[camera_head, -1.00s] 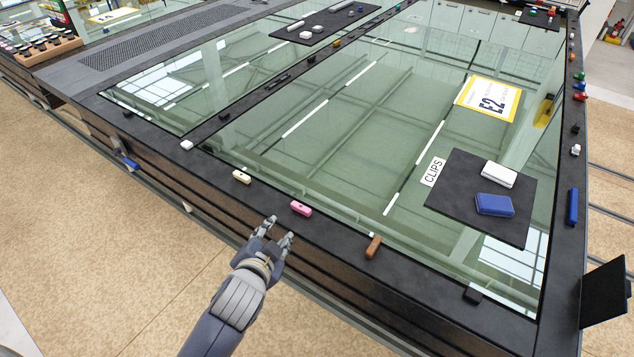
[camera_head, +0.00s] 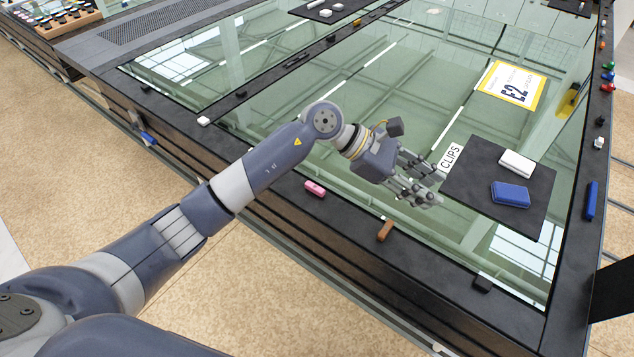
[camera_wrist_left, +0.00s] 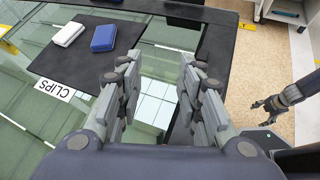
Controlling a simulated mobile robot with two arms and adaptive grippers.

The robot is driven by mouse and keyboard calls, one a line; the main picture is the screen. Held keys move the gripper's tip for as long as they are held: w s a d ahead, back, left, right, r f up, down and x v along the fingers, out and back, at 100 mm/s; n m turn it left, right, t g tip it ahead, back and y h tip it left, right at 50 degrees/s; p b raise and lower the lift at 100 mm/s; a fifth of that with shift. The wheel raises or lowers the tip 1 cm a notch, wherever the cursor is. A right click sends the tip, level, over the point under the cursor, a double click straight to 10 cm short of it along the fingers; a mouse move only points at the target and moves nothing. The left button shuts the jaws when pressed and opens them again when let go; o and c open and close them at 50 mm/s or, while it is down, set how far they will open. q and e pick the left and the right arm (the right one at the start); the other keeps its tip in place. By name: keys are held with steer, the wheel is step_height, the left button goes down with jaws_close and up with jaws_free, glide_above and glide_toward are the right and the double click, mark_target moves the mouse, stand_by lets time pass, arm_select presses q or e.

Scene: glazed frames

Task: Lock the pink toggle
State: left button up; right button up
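The pink toggle (camera_head: 315,188) sits on the dark front rim of the glazed frame, just below my left forearm in the head view. Whether it is locked is too small to tell. My left gripper (camera_head: 428,183) is open and empty above the glass, to the right of the toggle and apart from it. In the left wrist view its fingers (camera_wrist_left: 160,88) are spread over glass and rim, with no toggle between them. My right gripper (camera_wrist_left: 260,112) shows at the right of that view, open and empty over the floor.
A brown toggle (camera_head: 385,231) and a black one (camera_head: 483,283) stand farther along the front rim. A dark pad (camera_head: 470,178) marked CLIPS holds a white case (camera_head: 517,163) and a blue case (camera_head: 510,194). A blue bar (camera_head: 591,201) lies on the right rim.

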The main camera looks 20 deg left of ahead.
arm_select(q)
steer(key=w+a+f+m+y, duration=0.2)
steer(key=w+a+f+y, duration=0.15)
steer(key=a+y, duration=0.45)
steer(key=y, duration=0.4)
glide_toward(316, 187)
steer(key=shift+m+g, duration=0.4)
steer(key=f+p, duration=0.1)
steer(key=f, duration=0.1)
steer(key=f+p, duration=0.1)
steer(key=f, duration=0.1)
steer(key=f+p, duration=0.2)
steer(key=f, duration=0.1)
steer(key=shift+w+f, duration=0.1)
steer(key=shift+w, duration=0.2)
steer(key=shift+f, duration=0.7)
arm_select(e)
steer(key=shift+w+a+r, duration=0.1)
steer(key=shift+r, duration=2)
arm_select(q)
jaws_close()
